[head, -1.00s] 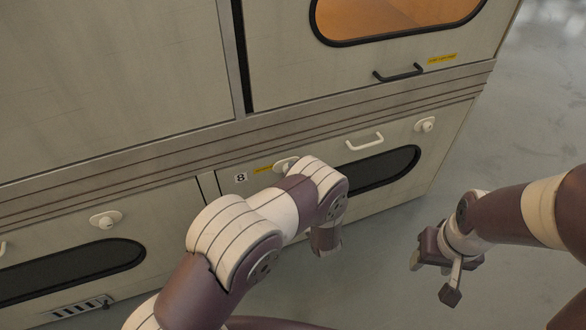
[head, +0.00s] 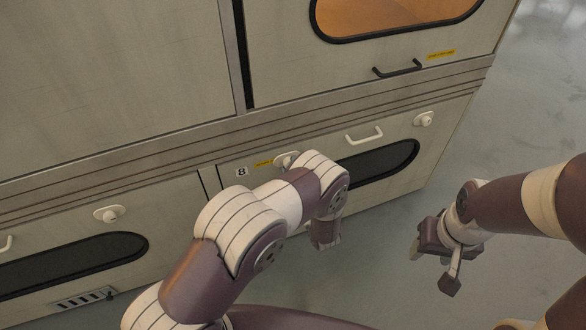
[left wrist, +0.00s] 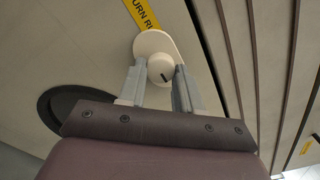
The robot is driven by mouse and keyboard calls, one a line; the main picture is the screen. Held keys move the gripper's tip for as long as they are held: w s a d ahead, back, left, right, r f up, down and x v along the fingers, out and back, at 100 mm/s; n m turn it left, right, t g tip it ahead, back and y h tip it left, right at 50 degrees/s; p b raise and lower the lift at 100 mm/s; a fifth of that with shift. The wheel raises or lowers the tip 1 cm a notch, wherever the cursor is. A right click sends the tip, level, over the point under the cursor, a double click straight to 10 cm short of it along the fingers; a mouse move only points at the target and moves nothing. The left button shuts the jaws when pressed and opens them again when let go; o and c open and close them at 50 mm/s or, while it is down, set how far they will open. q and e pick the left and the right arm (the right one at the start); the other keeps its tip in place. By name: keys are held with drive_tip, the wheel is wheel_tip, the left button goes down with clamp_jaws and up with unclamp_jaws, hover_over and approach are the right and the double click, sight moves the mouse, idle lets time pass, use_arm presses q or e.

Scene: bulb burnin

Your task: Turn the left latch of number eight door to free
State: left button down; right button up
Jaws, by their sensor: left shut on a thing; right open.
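The number eight door (head: 400,195) is the lower right door of the cabinet, with a small "8" label (head: 241,172). Its left latch (head: 286,159) is a pale plate with a round knob, partly covered by my left arm in the head view. In the left wrist view the latch knob (left wrist: 160,66) has a short dark mark, slightly tilted. My left gripper (left wrist: 162,80) has its two grey fingers on either side of this knob, shut on it. Its fingers are hidden in the head view. My right gripper (head: 436,255) is open and empty, away from the cabinet.
The door also has a white handle (head: 364,135) and a right latch (head: 424,119). A yellow label (left wrist: 142,14) lies beside the left latch. Another lower door with its own latch (head: 109,214) is at left. Open floor (head: 510,130) lies to the right.

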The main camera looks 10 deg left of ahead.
use_arm(q)
drive_tip(key=c, duration=0.8)
unclamp_jaws()
drive_tip(key=shift+o, duration=0.2)
drive_tip(key=p+v, duration=0.2)
drive_tip(key=v, duration=1)
drive_tip(key=shift+s+d+p, duration=0.2)
drive_tip(key=shift+s+p, duration=0.05)
drive_tip(key=shift+p, duration=0.1)
